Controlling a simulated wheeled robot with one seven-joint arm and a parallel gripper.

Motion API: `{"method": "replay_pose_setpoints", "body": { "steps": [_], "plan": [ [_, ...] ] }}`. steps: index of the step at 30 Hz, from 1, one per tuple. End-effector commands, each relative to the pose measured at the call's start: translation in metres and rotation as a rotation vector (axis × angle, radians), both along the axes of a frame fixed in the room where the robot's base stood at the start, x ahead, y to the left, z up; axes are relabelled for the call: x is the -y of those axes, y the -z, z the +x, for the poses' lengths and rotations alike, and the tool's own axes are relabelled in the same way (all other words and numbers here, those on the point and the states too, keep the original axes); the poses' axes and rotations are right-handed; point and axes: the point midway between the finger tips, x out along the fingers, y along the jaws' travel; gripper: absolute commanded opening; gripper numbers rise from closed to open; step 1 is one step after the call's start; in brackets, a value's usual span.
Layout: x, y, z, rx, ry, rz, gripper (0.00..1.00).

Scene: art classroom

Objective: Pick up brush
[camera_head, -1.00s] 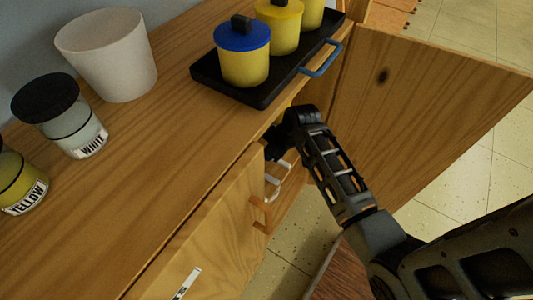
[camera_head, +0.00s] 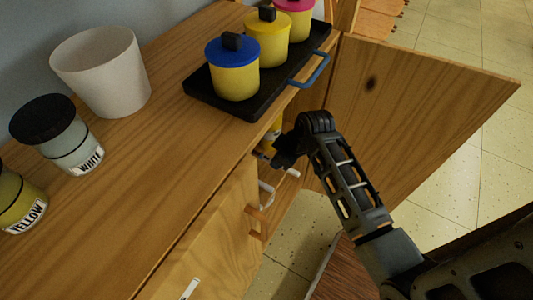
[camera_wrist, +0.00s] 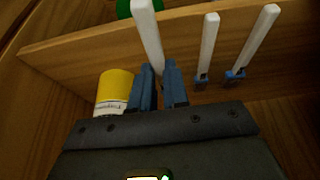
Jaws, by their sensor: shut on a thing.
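In the wrist view my gripper (camera_wrist: 158,88) is shut on a brush (camera_wrist: 149,35), whose long white handle rises from between the dark blue fingers. The brush's lower part is hidden by the fingers. Two similar white-handled brushes (camera_wrist: 208,42) (camera_wrist: 253,42) are to the right, each in a blue clip by the wooden board. In the head view my gripper (camera_head: 282,158) is at the open cabinet, below the counter edge. The held brush cannot be made out clearly there.
A yellow jar (camera_wrist: 114,88) stands close left of my fingers. An open wooden door (camera_head: 415,120) flanks my arm. On the counter (camera_head: 150,190) are a black tray (camera_head: 255,107) with lidded pots, a white bucket (camera_head: 105,75) and paint jars (camera_head: 60,135).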

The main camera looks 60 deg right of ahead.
Motion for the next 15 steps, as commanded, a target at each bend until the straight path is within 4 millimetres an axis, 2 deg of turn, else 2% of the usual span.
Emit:
{"method": "replay_pose_setpoints", "body": {
  "steps": [1,6,10,15],
  "plan": [
    [-0.001,-0.001,-0.016,-0.003,0.002,0.001,0.00],
    [0.001,-0.001,-0.063,-0.003,0.003,0.001,0.00],
    [0.003,-0.001,-0.093,-0.002,0.001,0.000,0.00],
    [0.004,0.000,-0.119,-0.001,0.000,-0.001,0.00]
  ]
}}
